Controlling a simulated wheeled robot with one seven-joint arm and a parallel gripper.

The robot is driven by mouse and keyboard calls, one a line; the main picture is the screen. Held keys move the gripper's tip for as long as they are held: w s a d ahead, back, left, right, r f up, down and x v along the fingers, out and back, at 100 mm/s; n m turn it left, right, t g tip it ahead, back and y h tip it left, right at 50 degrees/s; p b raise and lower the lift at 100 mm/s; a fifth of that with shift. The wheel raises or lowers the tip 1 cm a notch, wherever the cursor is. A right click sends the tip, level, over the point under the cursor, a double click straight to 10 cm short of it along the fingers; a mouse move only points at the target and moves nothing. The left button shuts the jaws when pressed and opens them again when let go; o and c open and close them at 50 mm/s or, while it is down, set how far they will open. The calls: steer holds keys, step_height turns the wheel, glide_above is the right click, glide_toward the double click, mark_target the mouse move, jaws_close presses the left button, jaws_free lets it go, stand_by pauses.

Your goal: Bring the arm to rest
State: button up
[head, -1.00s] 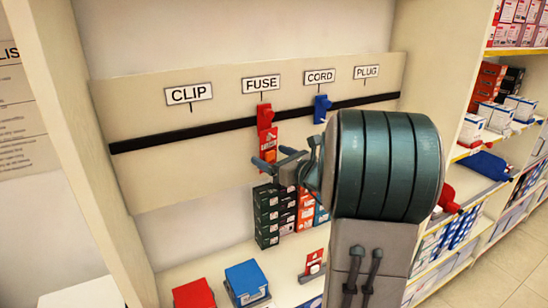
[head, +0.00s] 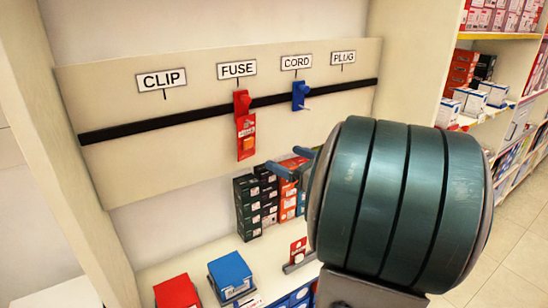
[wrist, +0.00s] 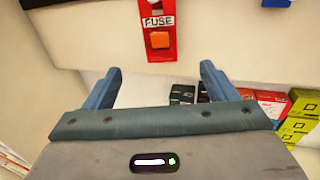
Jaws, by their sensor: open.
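My gripper (wrist: 158,88) is open and empty in the wrist view, its two blue-grey fingers spread apart. In the head view its fingers (head: 290,165) show only partly, behind the large green wrist section of my arm. A red fuse pack (head: 246,135) hangs from the red hook under the FUSE label, on the black rail of the panel. It also shows in the wrist view (wrist: 158,35), above and beyond the fingers, apart from them.
The panel (head: 130,180) carries CLIP, FUSE, CORD and PLUG labels. A blue hook (head: 299,95) is under CORD. Small boxes (head: 250,208) are stacked on the shelf below, with a red box (head: 177,292) and a blue box (head: 231,275) in front. Stocked shelves stand at the right.

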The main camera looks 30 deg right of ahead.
steer(key=s+a+f+n+g+y, duration=0.1)
steer(key=s+a+f+n+g, duration=0.15)
steer(key=a+n, duration=0.3)
steer(key=s+a+f+n+g+y, duration=0.1)
steer(key=s+a+f+n+g, duration=0.1)
steer(key=a+n+g, duration=0.35)
steer(key=s+a+f+n+g+y, duration=0.2)
steer(key=a+f+n, duration=0.1)
steer(key=a, duration=0.4)
steer(key=s+a+f+n+g+h, duration=0.1)
steer(key=s+n+h, duration=0.3)
steer(key=n, duration=0.5)
steer(key=s+a+f+n+g+h, duration=0.1)
steer(key=s+f+n+h, duration=0.3)
steer(key=n, duration=0.5)
steer(key=shift+s+f+n+g+h, duration=0.25)
steer(key=shift+s+n+g+h, duration=0.15)
steer(key=shift+s+g+h, duration=0.35)
